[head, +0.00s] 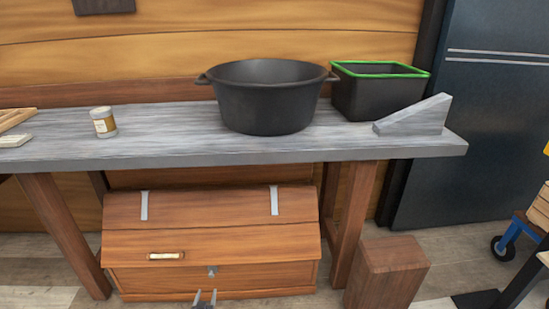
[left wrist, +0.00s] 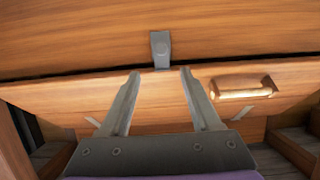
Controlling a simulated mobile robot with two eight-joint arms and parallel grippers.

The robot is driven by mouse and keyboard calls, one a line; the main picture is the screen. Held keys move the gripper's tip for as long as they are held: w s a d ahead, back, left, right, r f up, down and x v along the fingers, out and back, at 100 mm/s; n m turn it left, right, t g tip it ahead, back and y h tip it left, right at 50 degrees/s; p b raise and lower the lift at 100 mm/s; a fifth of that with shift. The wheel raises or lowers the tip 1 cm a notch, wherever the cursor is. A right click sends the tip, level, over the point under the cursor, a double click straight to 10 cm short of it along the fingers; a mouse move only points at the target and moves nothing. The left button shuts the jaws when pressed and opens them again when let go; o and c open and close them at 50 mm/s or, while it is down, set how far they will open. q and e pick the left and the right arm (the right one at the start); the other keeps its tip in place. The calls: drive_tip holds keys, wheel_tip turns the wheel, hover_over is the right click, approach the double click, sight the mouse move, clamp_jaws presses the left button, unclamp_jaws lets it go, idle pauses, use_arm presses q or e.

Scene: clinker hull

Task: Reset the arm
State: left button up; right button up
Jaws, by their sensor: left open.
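My left gripper (head: 204,298) shows at the bottom edge of the head view, in front of the wooden chest (head: 215,282). In the left wrist view my left gripper (left wrist: 160,75) has its two fingers apart with nothing between them. The chest's grey latch (left wrist: 160,48) lies just beyond the fingertips, and the brass handle (left wrist: 243,87) is to their right. Whether the fingers touch the chest I cannot tell. The chest lid (head: 210,208) looks shut. My right gripper is in neither view.
A grey bench (head: 170,140) stands over the chest. On it are a black pot (head: 268,100), a green-rimmed black bin (head: 375,95), a grey wedge (head: 420,118) and a labelled jar (head: 103,122). A wooden block (head: 388,270) stands on the floor right of the chest.

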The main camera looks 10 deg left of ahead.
use_arm(q)
drive_tip(key=d+r+m+g+h, duration=0.1)
drive_tip(key=d+r, duration=0.4)
drive_tip(key=r, duration=0.5)
drive_tip(key=d+r+m+g+h, duration=0.15)
drive_tip(key=d+r, duration=0.35)
drive_tip(key=r, duration=0.5)
drive_tip(key=s+d+r+g, duration=0.2)
drive_tip(key=s+d+r, duration=0.2)
drive_tip(key=s+r, duration=0.3)
drive_tip(key=s+d+r+g+h, duration=0.1)
drive_tip(key=s+d+r, duration=0.15)
drive_tip(key=s, duration=0.65)
drive_tip(key=s+d+r+g, duration=0.2)
drive_tip(key=s+r, duration=0.2)
drive_tip(key=s, duration=0.4)
drive_tip(key=s+d+g, duration=0.1)
drive_tip(key=s+g, duration=0.1)
drive_tip(key=s, duration=1.5)
wheel_tip(320, 180, up, 28)
drive_tip(key=t+p, duration=0.1)
drive_tip(key=p, duration=2.5)
drive_tip(key=shift+w, duration=0.4)
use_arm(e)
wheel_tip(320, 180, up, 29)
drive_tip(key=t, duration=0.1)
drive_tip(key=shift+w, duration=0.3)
use_arm(q)
drive_tip(key=shift+r, duration=0.1)
